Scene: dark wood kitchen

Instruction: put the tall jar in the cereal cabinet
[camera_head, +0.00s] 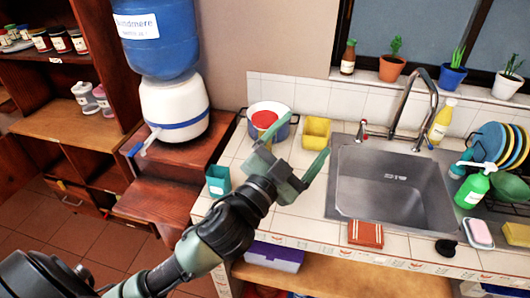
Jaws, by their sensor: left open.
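My left gripper (296,146) reaches in from the bottom left. It is open over the tiled counter, left of the sink, with nothing seen between its fingers. A dark wood cabinet (112,38) with open shelves stands at the left; I cannot tell whether it is the cereal cabinet. Several short jars (60,40) with labels stand on its upper shelf. I cannot pick out a tall jar for certain. My right gripper is out of view.
A pot (283,131) with something red and a yellow container (316,133) stand behind the gripper. A teal cup (218,180) is at the counter's left edge. A blue-and-white water dispenser (175,110) stands beside the cabinet. The sink (392,185) is at right.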

